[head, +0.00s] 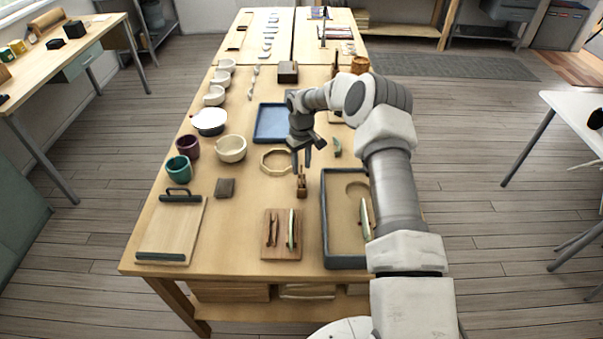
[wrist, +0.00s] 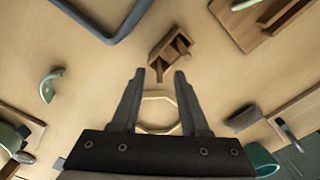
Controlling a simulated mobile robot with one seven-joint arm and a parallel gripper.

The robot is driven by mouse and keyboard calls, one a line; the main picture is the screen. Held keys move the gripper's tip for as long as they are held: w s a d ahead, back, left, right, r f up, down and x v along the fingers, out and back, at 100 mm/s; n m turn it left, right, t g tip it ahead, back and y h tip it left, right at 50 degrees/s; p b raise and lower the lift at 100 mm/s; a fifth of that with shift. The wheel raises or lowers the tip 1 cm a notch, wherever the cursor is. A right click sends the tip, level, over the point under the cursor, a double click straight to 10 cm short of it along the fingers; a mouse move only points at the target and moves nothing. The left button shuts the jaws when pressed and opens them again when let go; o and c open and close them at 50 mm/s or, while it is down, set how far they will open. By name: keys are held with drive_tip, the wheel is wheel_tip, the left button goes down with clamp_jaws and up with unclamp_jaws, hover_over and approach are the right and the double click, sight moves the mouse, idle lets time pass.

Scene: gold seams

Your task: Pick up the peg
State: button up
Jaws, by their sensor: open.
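A small brown wooden block (head: 301,191) stands on the table's middle, with slim wooden pieces standing up from it. One of these may be the peg (head: 302,174), but it is too small to tell for sure. In the wrist view the block (wrist: 170,50) lies just beyond my fingertips, with a short light-tipped piece (wrist: 159,69) at its near end. My gripper (head: 301,163) is open and empty, pointing down above the table, close behind the block. Its two fingers (wrist: 160,74) show apart in the wrist view, with nothing between them at the tips.
A pale octagonal ring (head: 264,163) lies beside the block. A dark-rimmed tray (head: 325,225) is at the right, a wooden board with tools (head: 283,252) in front. Cups and bowls (head: 231,149) line the left. A blue tray (head: 260,136) lies behind. Bare tabletop surrounds the block.

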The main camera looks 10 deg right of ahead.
drive_tip(key=shift+f, duration=0.65)
clamp_jaws()
drive_tip(key=shift+r, duration=0.1)
